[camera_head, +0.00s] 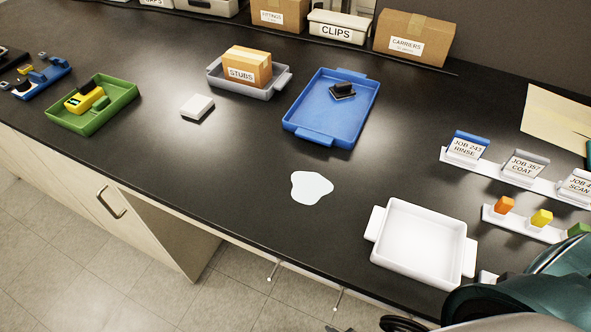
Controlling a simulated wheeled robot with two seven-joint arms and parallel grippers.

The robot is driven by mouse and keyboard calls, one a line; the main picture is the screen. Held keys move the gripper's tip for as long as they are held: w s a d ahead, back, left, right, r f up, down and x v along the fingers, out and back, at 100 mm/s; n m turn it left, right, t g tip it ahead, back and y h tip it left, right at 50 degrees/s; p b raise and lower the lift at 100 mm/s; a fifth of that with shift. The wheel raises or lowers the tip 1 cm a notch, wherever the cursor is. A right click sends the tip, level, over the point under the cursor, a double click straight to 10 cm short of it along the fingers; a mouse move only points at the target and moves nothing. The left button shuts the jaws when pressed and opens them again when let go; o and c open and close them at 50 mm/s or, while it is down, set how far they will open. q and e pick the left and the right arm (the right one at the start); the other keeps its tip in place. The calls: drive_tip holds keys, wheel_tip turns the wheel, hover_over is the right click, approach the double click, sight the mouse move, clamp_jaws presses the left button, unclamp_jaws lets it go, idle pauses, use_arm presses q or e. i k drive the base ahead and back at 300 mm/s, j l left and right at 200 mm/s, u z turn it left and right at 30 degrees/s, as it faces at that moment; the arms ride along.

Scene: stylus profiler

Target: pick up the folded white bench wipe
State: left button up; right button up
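The folded white bench wipe (197,107) appears as a small, thick white square lying flat on the dark bench, left of centre. It lies between the green tray and the grey tray, touching neither. A flat white puddle-like patch (311,187) lies on the bench to its right and nearer. Neither of my grippers shows in the head view. Teal and black parts, seemingly of my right arm, fill the bottom right corner, far from the wipe.
A green tray (127,92) holds a yellow device. A grey tray (213,79) holds a STUBS box (247,72). A blue tray (337,122) holds a small dark part. An empty white tray (420,240) stands front right, near job-card racks (515,172). Bench around the wipe is clear.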

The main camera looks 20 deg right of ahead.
sight(196, 107)
drive_tip(key=j+z, duration=0.15)
drive_tip(key=z, duration=0.25)
drive_tip(key=j+z, duration=0.2)
drive_tip(key=z, duration=0.2)
drive_tip(key=j+z, duration=0.15)
drive_tip(key=z, duration=0.3)
drive_tip(key=k+j+z, duration=0.1)
drive_tip(key=z, duration=0.3)
drive_tip(key=k+j+z, duration=0.35)
drive_tip(key=k+j, duration=0.2)
drive_tip(key=k+j+z, duration=0.35)
drive_tip(key=k+j, duration=0.65)
